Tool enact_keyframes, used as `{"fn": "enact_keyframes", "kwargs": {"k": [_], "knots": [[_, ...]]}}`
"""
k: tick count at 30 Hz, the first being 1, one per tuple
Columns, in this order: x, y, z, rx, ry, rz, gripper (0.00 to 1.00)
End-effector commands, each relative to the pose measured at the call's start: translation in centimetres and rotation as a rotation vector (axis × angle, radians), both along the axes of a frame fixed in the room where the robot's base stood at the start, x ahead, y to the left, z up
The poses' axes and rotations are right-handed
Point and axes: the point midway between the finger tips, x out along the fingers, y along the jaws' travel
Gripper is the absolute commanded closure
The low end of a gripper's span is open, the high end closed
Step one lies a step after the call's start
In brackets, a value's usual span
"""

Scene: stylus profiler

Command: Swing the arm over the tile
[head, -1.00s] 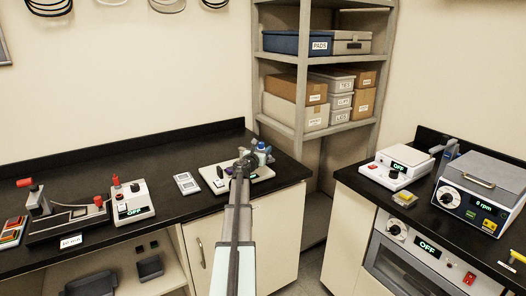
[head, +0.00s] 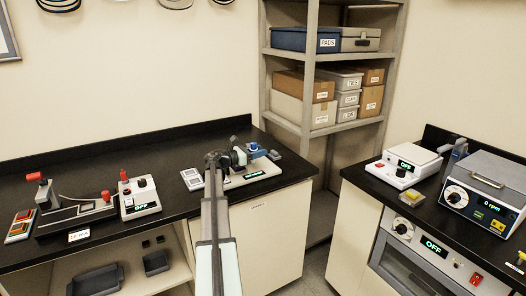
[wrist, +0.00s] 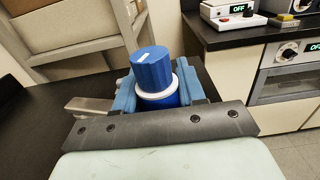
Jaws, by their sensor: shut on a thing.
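The stylus profiler stands on the left black bench, its pale base (head: 232,183) showing a lit green display (head: 255,174). My gripper (head: 238,157) is over its left part and hides much of it. In the wrist view, my gripper (wrist: 156,92) has its blue fingers shut on the sides of a blue cylindrical knob (wrist: 152,68) with a white mark on top and a white ring below. A grey bar (wrist: 90,105) sticks out left of the fingers, likely the profiler's arm. I cannot make out the tile for certain.
A small pale two-panel item (head: 192,178) lies left of the profiler. A shelf rack (head: 308,110) with boxes rises behind to the right. The right bench carries a white device (head: 405,166) and a grey-lidded machine (head: 485,185).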

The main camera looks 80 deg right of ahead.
Motion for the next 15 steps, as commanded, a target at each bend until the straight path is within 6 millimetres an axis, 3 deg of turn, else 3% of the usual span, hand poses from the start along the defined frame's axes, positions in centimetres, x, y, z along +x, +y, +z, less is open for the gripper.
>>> {"fn": "enact_keyframes", "kwargs": {"k": [15], "knots": [[2.0, 1.2, 0.0, 0.0, 0.001, -0.207, 1.0]]}}
